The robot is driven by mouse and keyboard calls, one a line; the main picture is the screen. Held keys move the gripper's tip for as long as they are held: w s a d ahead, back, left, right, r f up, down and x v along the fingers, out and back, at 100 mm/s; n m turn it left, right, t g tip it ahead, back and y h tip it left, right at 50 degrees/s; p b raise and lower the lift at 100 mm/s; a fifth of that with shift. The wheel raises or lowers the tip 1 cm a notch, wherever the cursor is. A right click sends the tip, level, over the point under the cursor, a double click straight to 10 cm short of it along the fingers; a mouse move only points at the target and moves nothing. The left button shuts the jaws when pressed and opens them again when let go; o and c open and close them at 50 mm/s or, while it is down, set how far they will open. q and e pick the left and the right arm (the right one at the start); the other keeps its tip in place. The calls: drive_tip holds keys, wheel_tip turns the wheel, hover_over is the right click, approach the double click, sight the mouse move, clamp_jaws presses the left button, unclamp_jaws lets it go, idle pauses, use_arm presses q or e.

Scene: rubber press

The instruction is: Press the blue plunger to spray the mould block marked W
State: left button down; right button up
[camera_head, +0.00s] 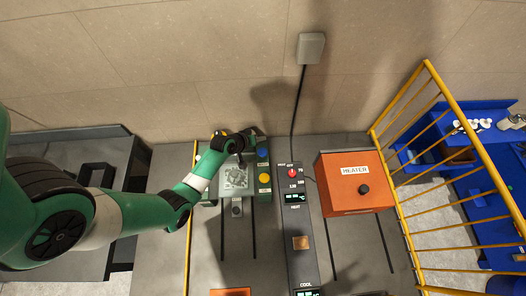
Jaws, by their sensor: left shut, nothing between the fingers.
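The blue plunger (262,153) stands on a narrow dark green panel at the right side of the press station. A grey mould block (234,182) lies to its left; its marking is too small to read. My left arm comes in from the left, and its gripper (240,157) is over the block's far edge, a little left of the blue plunger. The gripper is shut and holds nothing. I cannot tell whether it touches anything below. My right gripper is out of view.
A yellow plunger (264,178) sits just nearer than the blue one. A dark control strip (299,225) with a red knob runs to the right. Beyond it are an orange heater box (350,190) and a yellow railing (408,200). A wall closes the back.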

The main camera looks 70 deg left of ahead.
sight(262, 152)
use_arm(q)
drive_tip(key=shift+w+f, duration=0.1)
wheel_tip(262, 152, down, 8)
drive_tip(key=b, duration=0.8)
drive_tip(key=shift+f, duration=0.3)
drive_tip(key=shift+f, duration=0.1)
idle(1.5)
drive_tip(key=shift+f+b, duration=0.3)
drive_tip(key=shift+b, duration=0.2)
drive_tip(key=shift+f+b, duration=1.1)
drive_tip(key=shift+f, duration=0.25)
idle(0.8)
drive_tip(key=shift+r, duration=0.1)
drive_tip(key=shift+r+p, duration=1.65)
drive_tip(key=shift+p, duration=0.05)
